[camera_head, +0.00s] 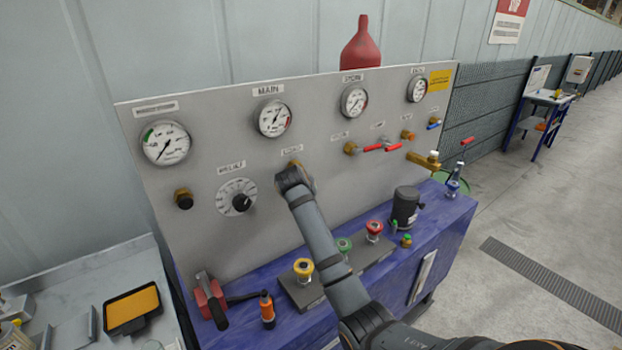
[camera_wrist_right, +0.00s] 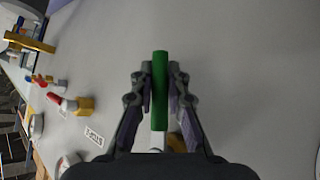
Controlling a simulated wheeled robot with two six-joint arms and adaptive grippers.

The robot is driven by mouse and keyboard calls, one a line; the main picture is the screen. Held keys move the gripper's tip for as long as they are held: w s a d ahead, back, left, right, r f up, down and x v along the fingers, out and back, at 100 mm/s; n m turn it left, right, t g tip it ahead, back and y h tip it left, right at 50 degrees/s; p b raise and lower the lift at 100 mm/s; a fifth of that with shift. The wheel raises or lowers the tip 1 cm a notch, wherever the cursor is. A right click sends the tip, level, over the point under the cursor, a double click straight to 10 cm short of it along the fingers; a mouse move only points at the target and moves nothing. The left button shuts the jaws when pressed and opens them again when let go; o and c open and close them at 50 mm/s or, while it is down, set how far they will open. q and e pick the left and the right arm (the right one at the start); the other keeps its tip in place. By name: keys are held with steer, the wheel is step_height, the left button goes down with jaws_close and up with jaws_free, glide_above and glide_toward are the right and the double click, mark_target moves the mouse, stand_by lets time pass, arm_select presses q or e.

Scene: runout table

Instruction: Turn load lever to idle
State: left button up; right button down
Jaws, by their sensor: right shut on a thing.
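The load lever (camera_wrist_right: 160,92) has a green handle that stands lengthwise in the middle of the right wrist view. My right gripper (camera_wrist_right: 160,72) has its two fingers closed on either side of this handle. In the head view my right arm reaches up to the panel just below the LOAD label (camera_head: 291,149). There my wrist hides the lever and the fingers; only a bit of brass fitting (camera_head: 295,163) shows. No idle mark can be read. My left gripper is not in view.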

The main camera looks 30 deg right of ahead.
steer(key=y+p, duration=0.1)
steer(key=a+m+y+p, duration=0.1)
steer(key=shift+s+a+f+g+p, duration=0.1)
steer(key=shift+a+g+p, duration=0.2)
steer(key=shift+p, duration=0.1)
stand_by(0.4)
steer(key=c, duration=1.3)
jaws_free()
steer(key=v, duration=1.2)
steer(key=shift+d, duration=0.15)
